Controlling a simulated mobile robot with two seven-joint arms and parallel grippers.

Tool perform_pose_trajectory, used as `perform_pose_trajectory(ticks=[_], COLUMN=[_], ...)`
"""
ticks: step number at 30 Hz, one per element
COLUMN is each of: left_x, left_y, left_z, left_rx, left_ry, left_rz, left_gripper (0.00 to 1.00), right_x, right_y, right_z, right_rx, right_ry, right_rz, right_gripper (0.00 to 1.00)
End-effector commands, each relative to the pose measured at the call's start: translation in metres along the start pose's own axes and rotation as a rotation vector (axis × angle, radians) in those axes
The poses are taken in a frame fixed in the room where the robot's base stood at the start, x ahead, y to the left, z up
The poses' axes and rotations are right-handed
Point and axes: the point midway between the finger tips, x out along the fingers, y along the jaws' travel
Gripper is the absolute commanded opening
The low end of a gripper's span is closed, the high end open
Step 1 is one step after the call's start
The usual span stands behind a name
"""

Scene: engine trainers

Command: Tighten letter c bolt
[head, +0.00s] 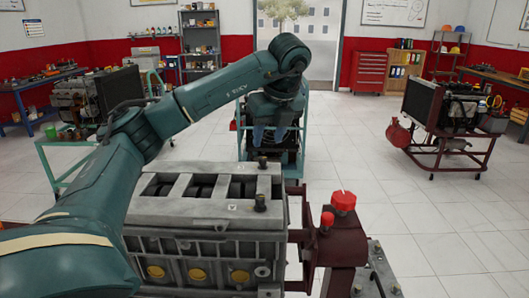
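A grey engine block (200,215) stands in front of me with its open top facing up. One dark bolt (262,162) stands upright at its far right corner. Another dark bolt (260,203) stands at its near right corner. A small pale label (234,208) sits left of the near bolt; its letter is too small to read, and I cannot tell which bolt is c. My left gripper (268,142) points down above the far bolt, apart from it. Its finger gap is too small to judge. My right gripper is not in view.
A dark red engine stand (340,252) with red knobs (343,201) is at the block's right. A teal cart (300,140) stands behind my gripper. A red stand with an engine (440,120) is at the right.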

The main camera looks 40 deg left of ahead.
Motion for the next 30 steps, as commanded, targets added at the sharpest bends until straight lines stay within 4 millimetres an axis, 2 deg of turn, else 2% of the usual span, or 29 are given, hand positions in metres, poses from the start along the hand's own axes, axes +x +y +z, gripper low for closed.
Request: perform_pose_trajectory(ticks=[6,12,24,30], left_x=[0.036,0.055,0.062,0.062], left_y=[0.001,0.001,0.0,0.0], left_z=[-0.002,0.001,0.0,0.0], left_rx=[0.0,-0.001,-0.001,-0.001], left_ry=[0.003,0.0,0.0,0.0], left_rz=[0.004,0.002,0.0,0.0], left_gripper=[0.39,0.39,0.38,0.22], right_x=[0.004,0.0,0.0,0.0], right_y=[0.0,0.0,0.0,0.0], right_z=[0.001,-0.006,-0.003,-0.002], right_rx=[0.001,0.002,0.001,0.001], right_ry=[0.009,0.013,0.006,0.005], right_rz=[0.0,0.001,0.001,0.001], right_gripper=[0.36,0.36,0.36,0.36])
